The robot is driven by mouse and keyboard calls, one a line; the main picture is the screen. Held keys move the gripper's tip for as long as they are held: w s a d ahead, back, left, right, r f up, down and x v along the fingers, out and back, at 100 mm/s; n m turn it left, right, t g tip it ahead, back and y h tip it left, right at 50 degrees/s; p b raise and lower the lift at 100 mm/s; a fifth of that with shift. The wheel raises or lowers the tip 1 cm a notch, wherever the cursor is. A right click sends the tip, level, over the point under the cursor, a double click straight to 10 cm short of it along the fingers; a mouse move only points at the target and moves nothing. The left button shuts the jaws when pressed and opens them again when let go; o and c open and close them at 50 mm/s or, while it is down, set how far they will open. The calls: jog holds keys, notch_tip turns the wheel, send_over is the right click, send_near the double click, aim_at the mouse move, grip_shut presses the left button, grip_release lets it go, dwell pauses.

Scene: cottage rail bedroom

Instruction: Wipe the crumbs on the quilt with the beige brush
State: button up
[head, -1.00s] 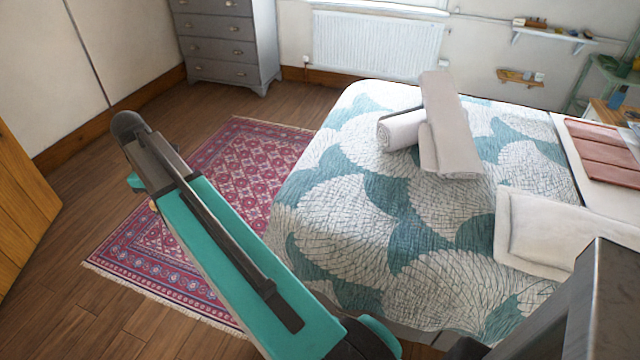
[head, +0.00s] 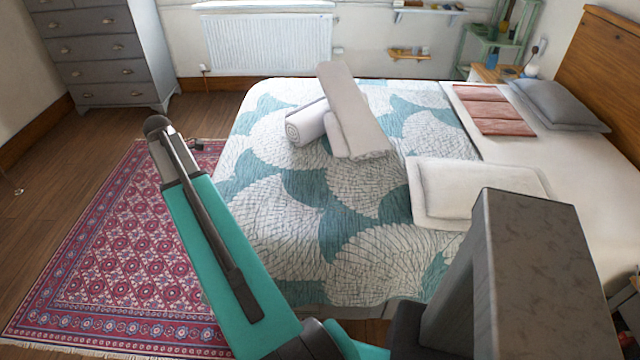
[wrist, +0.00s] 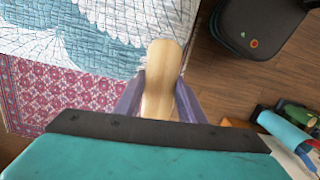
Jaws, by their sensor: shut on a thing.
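The quilt (head: 290,215), teal and white with a scalloped pattern, covers the bed in the head view. It also fills the upper left of the wrist view (wrist: 90,35). I cannot make out crumbs on it in either view. In the wrist view my gripper (wrist: 158,90) is shut on the beige brush (wrist: 164,65), a smooth pale wooden piece between the two fingers. Its bristles are not visible. The brush's far end shows near the quilt's edge, with floor beyond it. My gripper is not clearly visible in the head view.
A rolled white towel (head: 306,122), a folded towel (head: 352,110) and a white pillow (head: 475,190) lie on the bed. A patterned rug (head: 120,245) lies left of it. A grey dresser (head: 95,55) stands behind. The quilt's front left area is clear.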

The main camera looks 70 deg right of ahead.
jog(key=s+d+f, duration=0.2)
jog(key=s+d, duration=0.5)
jog(key=s, duration=0.4)
jog(key=s+d+f+p, duration=0.1)
jog(key=s+d+f, duration=0.1)
jog(key=s+d, duration=0.6)
jog(key=s+d+f+m+p, duration=0.1)
jog(key=s+d, duration=0.7)
jog(key=s, duration=0.8)
jog(key=shift+s+f, duration=0.25)
jog(key=shift+f, duration=0.65)
jog(key=shift+d, duration=0.1)
